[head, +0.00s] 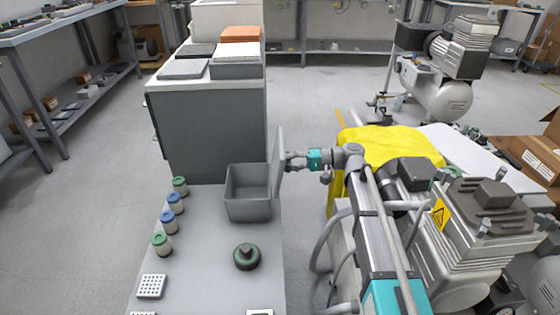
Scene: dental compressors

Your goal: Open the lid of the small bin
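The small grey bin (248,208) stands on the grey bench in the head view, its empty-looking inside facing up. Its lid (278,158) stands about upright along the bin's right side, so the bin is open. My gripper (288,160) is at the right face of the lid, touching it or very close. The fingertips are small and partly hidden by the lid, so I cannot tell whether they are open, shut or holding the lid's edge.
Several capped jars (172,202) line the bench's left edge. A green-black round object (246,257) and a white perforated block (151,286) lie nearer. A grey cabinet (215,125) stands behind the bin. A compressor (480,235) and yellow cloth (385,143) are right.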

